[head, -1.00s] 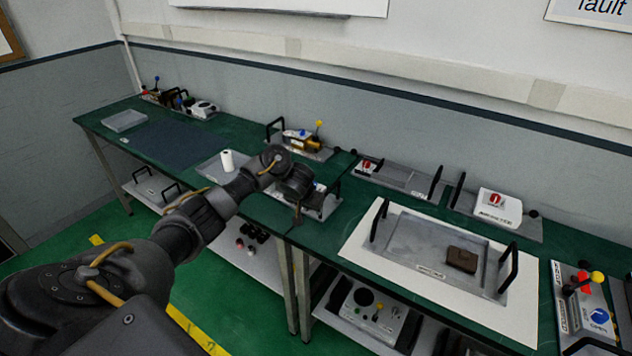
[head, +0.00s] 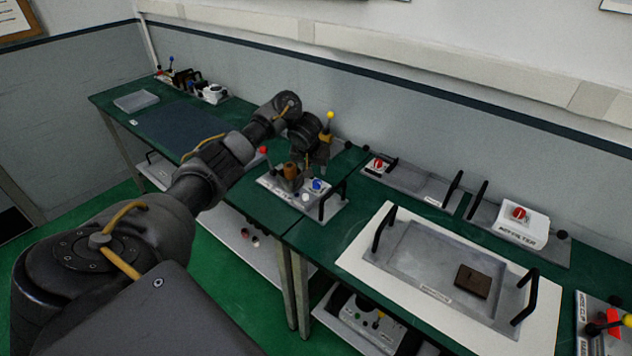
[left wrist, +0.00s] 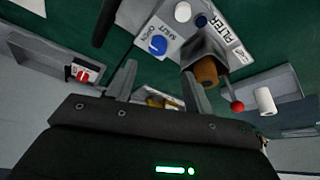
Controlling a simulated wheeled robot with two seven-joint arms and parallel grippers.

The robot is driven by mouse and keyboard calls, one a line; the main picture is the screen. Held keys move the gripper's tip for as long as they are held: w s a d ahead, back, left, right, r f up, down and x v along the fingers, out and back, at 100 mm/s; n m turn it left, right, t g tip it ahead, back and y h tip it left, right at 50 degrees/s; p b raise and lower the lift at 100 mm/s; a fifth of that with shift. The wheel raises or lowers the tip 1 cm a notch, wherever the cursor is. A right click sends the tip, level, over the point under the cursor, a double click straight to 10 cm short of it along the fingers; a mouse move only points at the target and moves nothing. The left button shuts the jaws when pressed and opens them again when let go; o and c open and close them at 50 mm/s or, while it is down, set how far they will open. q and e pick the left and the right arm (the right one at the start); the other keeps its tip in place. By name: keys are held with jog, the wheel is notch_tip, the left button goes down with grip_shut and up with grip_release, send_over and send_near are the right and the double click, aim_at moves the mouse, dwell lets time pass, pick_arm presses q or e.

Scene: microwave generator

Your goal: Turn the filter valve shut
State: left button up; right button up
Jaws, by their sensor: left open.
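The filter unit is a grey plate (head: 273,187) on the green bench, with a brown cylinder (head: 291,172), a red-ball lever (head: 264,150) and a blue knob (head: 317,185). In the left wrist view the blue knob (left wrist: 158,45) sits on a white label reading OPEN and SHUT, beside the word FILTER. The knob's exact setting is too small to tell. My left gripper (head: 323,160) is open and empty, above and behind the unit. In the left wrist view its fingertips (left wrist: 159,80) stand apart from the knob. My right gripper is out of view.
A black handle (head: 333,200) stands at the unit's right edge. A yellow-ball lever (head: 330,115) rises behind my left gripper. To the right are a plate with a red knob (head: 378,164), a white box with a red knob (head: 520,214), and a grey tray (head: 420,262) with handles.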

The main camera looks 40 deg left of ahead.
aim_at(317, 182)
pick_arm(q)
jog(key=x, duration=0.9)
jog(key=shift+d+b, duration=0.15)
jog(key=shift+b, duration=0.2)
jog(key=shift+w+f, duration=0.1)
jog(key=shift+f, duration=0.1)
jog(key=shift+w+f, duration=0.15)
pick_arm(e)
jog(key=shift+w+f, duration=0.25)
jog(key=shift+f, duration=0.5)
pick_arm(q)
jog(key=c, duration=1)
